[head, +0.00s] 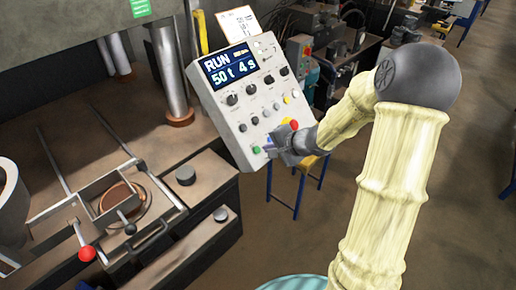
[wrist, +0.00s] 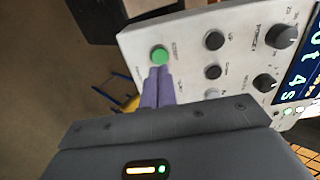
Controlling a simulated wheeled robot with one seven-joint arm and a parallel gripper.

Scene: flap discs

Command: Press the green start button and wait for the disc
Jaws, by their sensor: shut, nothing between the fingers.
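The green start button (head: 256,150) is on the lower left of the grey control panel (head: 222,112). It also shows in the wrist view (wrist: 160,54), round and uncovered for the most part. My gripper (head: 268,148) is shut and empty. In the wrist view its purple fingertips (wrist: 158,72) are together right at the button's lower edge; I cannot tell whether they touch it. The panel display (head: 229,68) reads "RUN" and "50 t 4 s". No loose disc is clearly visible; a brown round piece (head: 121,200) lies in the metal frame of the press.
A red emergency knob (head: 294,125) is on the panel close to my wrist. The press, with steel columns (head: 170,70), stands at left. A red-knobbed lever (head: 87,253) sticks out in front. A blue-legged stool (head: 300,185) stands behind my arm. Open floor lies at right.

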